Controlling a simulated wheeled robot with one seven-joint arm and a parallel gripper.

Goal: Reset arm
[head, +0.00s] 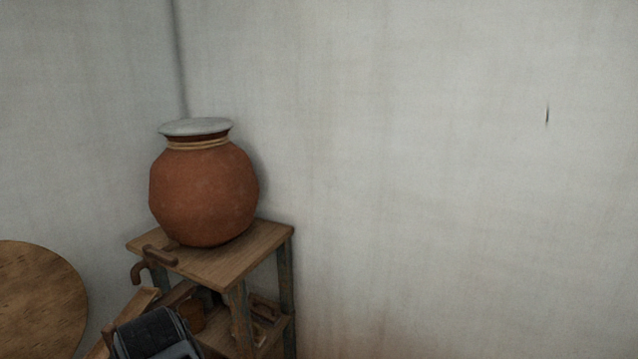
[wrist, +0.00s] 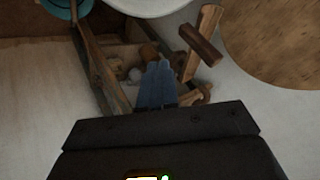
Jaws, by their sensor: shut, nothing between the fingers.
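My gripper (wrist: 157,84) shows in the wrist view as blue-grey fingers pressed together, shut and empty. The fingers point toward a wooden stand (wrist: 93,62), seen with its shelf area behind the fingertips. I cannot tell how far apart they are. In the head view, a dark grey part of my arm shows at the bottom left, in front of the wooden stand (head: 233,264). My gripper's fingers cannot be made out in the head view.
A round clay pot (head: 204,193) with a pale lid (head: 195,127) sits on the stand's top in the corner. A brown curved spout (head: 150,263) is by the stand's front left. A round wooden top (head: 38,300) is at the left. Bare wall fills the right.

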